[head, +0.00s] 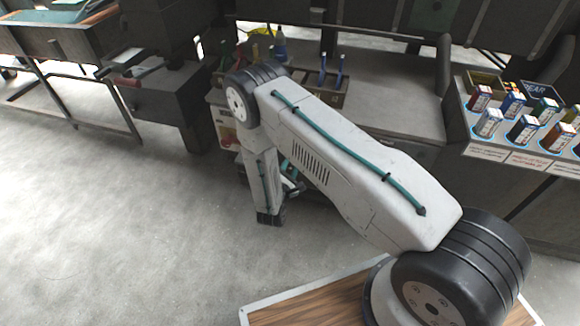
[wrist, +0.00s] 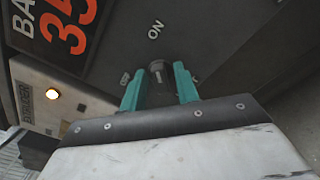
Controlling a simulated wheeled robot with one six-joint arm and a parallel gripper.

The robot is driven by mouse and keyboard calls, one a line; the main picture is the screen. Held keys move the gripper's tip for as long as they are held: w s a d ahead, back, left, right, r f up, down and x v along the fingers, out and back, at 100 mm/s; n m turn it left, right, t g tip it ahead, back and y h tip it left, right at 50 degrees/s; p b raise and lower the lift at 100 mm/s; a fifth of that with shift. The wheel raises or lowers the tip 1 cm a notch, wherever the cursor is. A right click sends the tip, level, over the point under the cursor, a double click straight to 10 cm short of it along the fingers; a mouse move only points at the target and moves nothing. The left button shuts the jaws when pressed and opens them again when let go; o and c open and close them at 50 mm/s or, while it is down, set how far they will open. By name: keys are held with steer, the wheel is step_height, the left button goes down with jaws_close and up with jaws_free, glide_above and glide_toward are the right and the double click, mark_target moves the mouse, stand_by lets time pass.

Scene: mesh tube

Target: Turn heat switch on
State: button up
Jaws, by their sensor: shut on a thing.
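In the wrist view, a dark round switch knob (wrist: 157,67) with a pale mark on its face sits on a dark panel (wrist: 225,35), below a white "ON" label. I cannot tell for sure which way the pale mark points. In the head view, my gripper (head: 292,178) is mostly hidden behind my arm, and the switch cannot be seen.
In the head view, a rack of small boxes (head: 522,120) stands at right, a tool holder (head: 325,90) behind my arm. Floor at left is clear.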

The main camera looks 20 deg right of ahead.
steer(key=shift+a+m, duration=0.1)
steer(key=shift+m, duration=0.3)
steer(key=o, duration=0.6)
steer(key=v, duration=0.7)
steer(key=shift+s+a, duration=0.25)
steer(key=shift+s, duration=0.05)
